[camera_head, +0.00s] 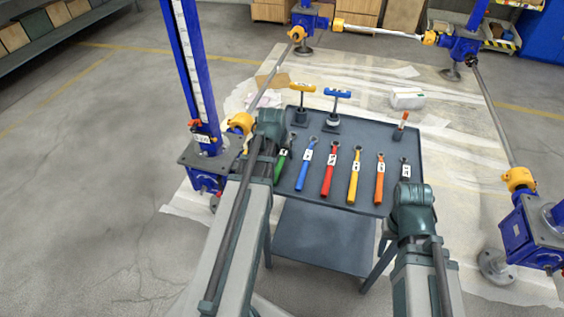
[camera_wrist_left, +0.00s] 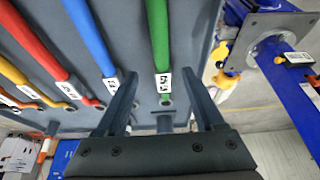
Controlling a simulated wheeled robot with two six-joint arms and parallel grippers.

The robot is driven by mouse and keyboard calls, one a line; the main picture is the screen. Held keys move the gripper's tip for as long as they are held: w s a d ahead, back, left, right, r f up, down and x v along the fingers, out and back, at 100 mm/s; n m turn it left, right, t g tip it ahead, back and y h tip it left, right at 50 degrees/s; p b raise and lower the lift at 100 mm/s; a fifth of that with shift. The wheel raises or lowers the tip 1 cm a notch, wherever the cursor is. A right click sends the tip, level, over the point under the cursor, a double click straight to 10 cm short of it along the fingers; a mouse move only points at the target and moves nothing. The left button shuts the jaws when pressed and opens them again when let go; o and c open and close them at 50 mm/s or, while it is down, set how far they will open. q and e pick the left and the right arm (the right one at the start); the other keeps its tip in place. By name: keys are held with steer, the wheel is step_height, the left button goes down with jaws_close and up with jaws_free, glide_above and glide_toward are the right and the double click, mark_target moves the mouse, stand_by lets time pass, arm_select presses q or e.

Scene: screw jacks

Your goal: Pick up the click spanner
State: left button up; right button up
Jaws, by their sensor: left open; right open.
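Several ring-ended spanners lie in a row on the grey cart top (camera_head: 310,205): green (camera_head: 282,163), blue (camera_head: 304,166), red (camera_head: 330,170), yellow (camera_head: 354,176), orange (camera_head: 380,180) and a short dark one (camera_head: 405,170). Their tags are too small to read, so I cannot tell which is the click spanner. My left gripper (camera_head: 270,128) is at the cart's left edge. In the left wrist view its open, empty jaws (camera_wrist_left: 162,76) straddle the green spanner (camera_wrist_left: 158,35) in the picture, near its tag; contact is unclear. My right gripper (camera_head: 412,208) is at the cart's front right, open, its fingertips hidden.
A yellow T-handle tool (camera_head: 301,90) and a blue one (camera_head: 337,97) stand at the cart's back, with a red-topped piece (camera_head: 401,124) at back right. Blue screw jacks (camera_head: 205,140) (camera_head: 530,235) flank the cart. Open floor lies at left.

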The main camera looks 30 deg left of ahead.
mark_target(282, 158)
arm_select(q)
steer(key=b+x, duration=0.3)
steer(key=x, duration=0.1)
steer(key=shift+a+f+b, duration=0.2)
steer(key=shift+f+b, duration=0.1)
steer(key=shift+r, duration=0.1)
jaws_close()
stand_by(1.0)
